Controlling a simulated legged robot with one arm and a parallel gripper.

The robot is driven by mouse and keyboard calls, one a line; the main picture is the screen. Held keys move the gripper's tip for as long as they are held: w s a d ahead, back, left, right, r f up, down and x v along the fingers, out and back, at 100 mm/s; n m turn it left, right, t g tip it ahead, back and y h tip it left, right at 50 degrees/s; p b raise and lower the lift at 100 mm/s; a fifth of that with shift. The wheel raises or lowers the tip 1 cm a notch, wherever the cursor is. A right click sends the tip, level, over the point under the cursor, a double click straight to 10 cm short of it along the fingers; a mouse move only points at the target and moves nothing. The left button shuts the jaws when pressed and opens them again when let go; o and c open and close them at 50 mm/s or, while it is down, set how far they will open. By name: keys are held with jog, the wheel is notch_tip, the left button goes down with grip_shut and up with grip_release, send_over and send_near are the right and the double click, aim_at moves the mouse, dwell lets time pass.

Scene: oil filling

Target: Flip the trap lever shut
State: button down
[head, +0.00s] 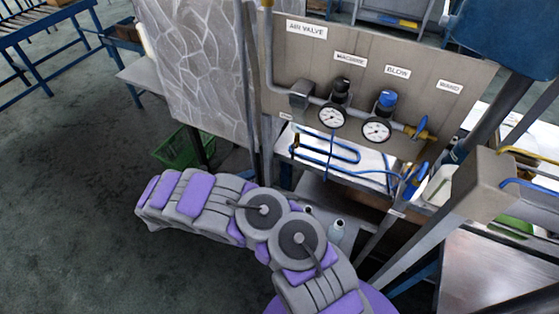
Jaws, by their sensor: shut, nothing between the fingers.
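A blue lever (421,124) stands upright, slightly tilted, on a brass valve at the right end of the pipe on the air valve panel (310,60). A yellow lever or handle (525,153) and a blue one (530,185) lie nearly level on the frame at the right. No label that I can read says which is the trap lever. My grey and purple arm crosses the lower middle and bends at the left. My gripper does not show.
Two gauges (332,116) (377,130) sit on the panel's pipe, with blue tubing (330,152) on the white shelf below. A stone-patterned board (200,75), a green basket (180,150) and small bottles (337,230) are nearby. The floor at left is clear.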

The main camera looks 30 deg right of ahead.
jog(key=shift+d, duration=0.35)
jog(key=b, duration=0.3)
send_near(293, 152)
jog(key=d+f, duration=0.2)
jog(key=d, duration=0.4)
jog(key=shift+w+f, duration=0.35)
jog(key=shift+w, duration=0.05)
